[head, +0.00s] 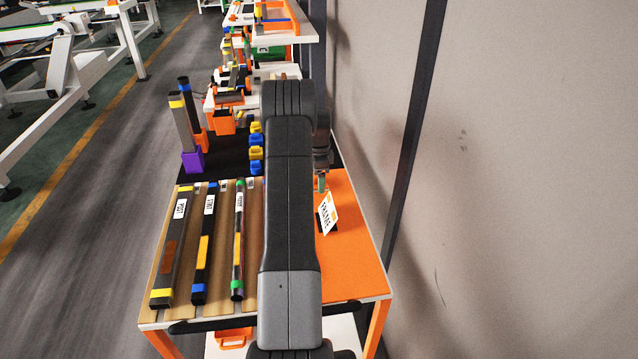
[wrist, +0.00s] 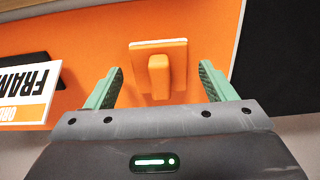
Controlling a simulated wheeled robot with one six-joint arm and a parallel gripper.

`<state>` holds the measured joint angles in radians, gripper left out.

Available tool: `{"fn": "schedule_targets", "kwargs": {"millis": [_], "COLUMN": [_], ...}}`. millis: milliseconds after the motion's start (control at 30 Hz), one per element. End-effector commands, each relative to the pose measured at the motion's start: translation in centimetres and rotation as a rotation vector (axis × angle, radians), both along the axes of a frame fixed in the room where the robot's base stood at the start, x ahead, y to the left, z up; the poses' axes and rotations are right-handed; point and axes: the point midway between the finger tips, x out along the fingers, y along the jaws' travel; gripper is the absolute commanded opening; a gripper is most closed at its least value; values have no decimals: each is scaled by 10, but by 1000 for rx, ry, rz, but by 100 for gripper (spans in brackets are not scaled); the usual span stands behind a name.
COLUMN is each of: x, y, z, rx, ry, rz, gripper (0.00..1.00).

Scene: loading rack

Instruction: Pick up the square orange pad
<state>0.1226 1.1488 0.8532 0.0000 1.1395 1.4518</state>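The square orange pad (wrist: 173,53) shows in the wrist view, with a raised orange block (wrist: 158,76) on it as a grip. It sits on the orange surface, just ahead of my gripper. My gripper (wrist: 160,82) is open, with one green finger on each side of the raised block and clear gaps on both sides. Nothing is held. In the head view my arm hides the pad, and only a little of my gripper (head: 321,182) shows beyond the arm.
A white sign (head: 327,215) stands on the orange tabletop (head: 350,265) near the pad; it also shows at the left of the wrist view (wrist: 25,95). Long dark bars (head: 204,245) lie on the left of the table. A wall (head: 500,180) runs along the right.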

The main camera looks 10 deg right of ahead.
Motion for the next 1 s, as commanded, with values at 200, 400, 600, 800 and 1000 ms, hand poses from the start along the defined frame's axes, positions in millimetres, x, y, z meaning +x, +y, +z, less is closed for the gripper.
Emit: {"fn": "schedule_targets", "kwargs": {"millis": [200, 400, 600, 800, 1000], "x": [0, 0, 1, 1, 1], "y": [0, 0, 0, 0, 0], "z": [0, 0, 14, 54, 88], "rx": [0, 0, 0, -1, 0], "ry": [0, 0, -4, -4, -3], "rz": [0, 0, 0, 0, 0], "gripper": [33, 31, 31, 31, 31]}}
